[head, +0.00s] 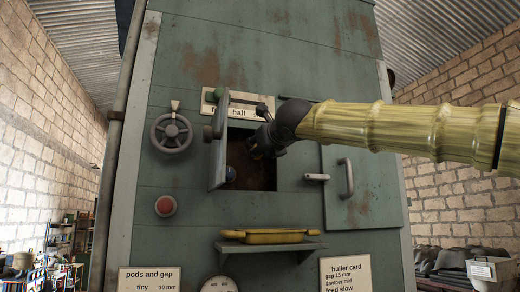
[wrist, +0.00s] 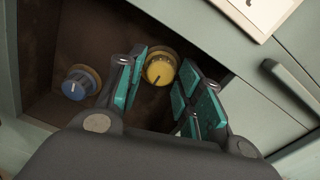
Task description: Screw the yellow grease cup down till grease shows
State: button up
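The yellow grease cup (wrist: 160,70) is a round knob with a dark line on its face and a brownish collar. It sits on the back wall of an open recess in the green machine. In the wrist view my gripper (wrist: 163,75) has its teal-padded fingers apart, one on each side of the yellow cup. A narrow gap seems to show beside the cup, but I cannot tell whether a pad touches it. No grease is visible. In the head view my gripper (head: 258,150) reaches into the recess and mostly hides the cup.
A blue cup (wrist: 78,83) sits left of the yellow one and also shows in the head view (head: 231,174). The open hatch door (head: 218,150) stands at the recess's left edge. A shelf (head: 270,246) with a yellow tool (head: 268,237) juts out below.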

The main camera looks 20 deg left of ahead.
jog(key=v, duration=1.2)
jog(key=shift+w, duration=0.15)
